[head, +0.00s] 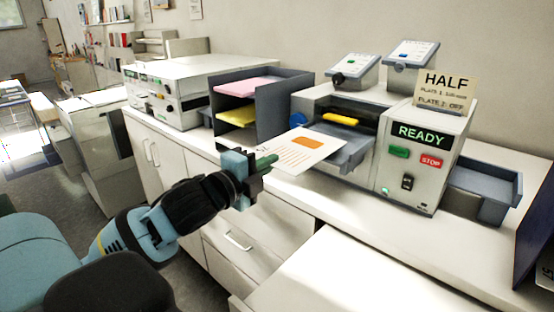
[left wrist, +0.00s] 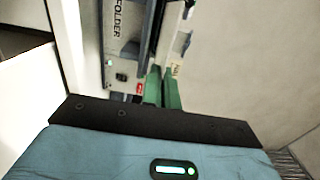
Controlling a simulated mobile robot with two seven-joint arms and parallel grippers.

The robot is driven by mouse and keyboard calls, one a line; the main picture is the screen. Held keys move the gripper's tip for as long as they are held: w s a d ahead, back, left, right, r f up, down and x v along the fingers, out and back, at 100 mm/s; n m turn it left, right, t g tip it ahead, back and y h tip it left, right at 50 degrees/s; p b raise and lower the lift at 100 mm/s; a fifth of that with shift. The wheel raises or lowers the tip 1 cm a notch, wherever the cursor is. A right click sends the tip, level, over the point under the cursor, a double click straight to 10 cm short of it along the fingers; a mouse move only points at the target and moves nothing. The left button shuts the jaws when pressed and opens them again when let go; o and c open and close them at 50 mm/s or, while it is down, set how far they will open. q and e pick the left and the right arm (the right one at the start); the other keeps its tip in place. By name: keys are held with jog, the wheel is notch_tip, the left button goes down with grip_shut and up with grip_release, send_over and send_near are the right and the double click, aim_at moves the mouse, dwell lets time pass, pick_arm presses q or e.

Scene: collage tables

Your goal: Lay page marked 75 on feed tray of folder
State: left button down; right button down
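A white page (head: 308,150) with an orange block and orange lines shows in the head view; I cannot read a number on it. My left gripper (head: 266,161) has its green fingers shut at the page's near left edge. The page's far end is over the grey feed tray (head: 353,154) of the folder (head: 408,163); I cannot tell whether it touches the tray. In the left wrist view the green fingers (left wrist: 163,88) are close together, pointing at the folder (left wrist: 117,45), and the page is not clearly visible. My right gripper is out of view.
The folder has a READY display (head: 421,135) and a HALF sign (head: 446,91). A dark sorter (head: 262,115) with pink and yellow sheets stands to its left. A grey output tray (head: 483,190) is at its right. The counter front (head: 330,205) is clear.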

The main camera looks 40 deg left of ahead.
aim_at(300, 152)
pick_arm(q)
jog(key=shift+w+f, duration=0.1)
jog(key=shift+w, duration=1.05)
jog(key=w, duration=0.3)
jog(key=w+f, duration=0.1)
jog(key=w, duration=0.2)
jog(key=w+d, duration=0.1)
jog(key=w, duration=0.1)
jog(key=shift+w+f, duration=0.15)
jog(key=shift+w, duration=0.25)
jog(key=shift+f, duration=0.4)
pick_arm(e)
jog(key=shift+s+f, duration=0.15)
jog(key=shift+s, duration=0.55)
pick_arm(q)
jog(key=c, duration=1.6)
grip_release()
jog(key=shift+a, duration=0.1)
